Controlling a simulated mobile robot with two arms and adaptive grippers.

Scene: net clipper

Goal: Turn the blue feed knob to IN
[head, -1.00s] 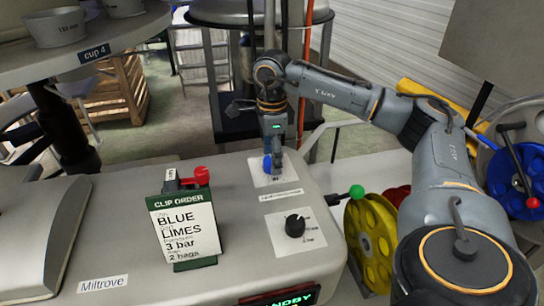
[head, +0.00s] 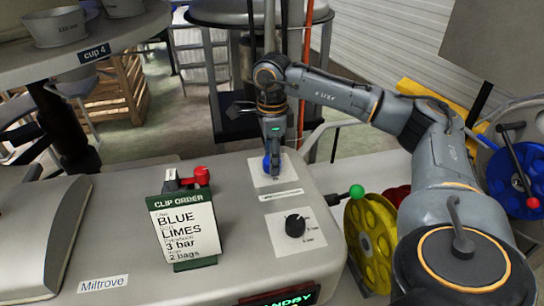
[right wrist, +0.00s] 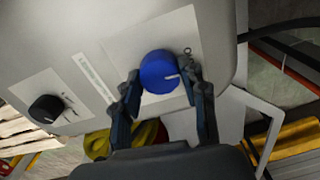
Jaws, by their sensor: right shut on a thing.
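The blue feed knob (right wrist: 160,72) sits on a white label plate on the grey machine top. It carries a white pointer line, seen in the right wrist view. In the head view the knob (head: 267,164) shows only in part behind my gripper. My right gripper (right wrist: 163,88) has its two fingers on either side of the knob and is shut on it. In the head view my right gripper (head: 274,160) points down at the plate. Most of the plate's lettering is too small to read. My left gripper does not show clearly in the head view.
A black knob (head: 295,226) on its own plate sits nearer on the machine. A lever with a green ball (head: 356,191) and a yellow reel (head: 371,243) are at the right side.

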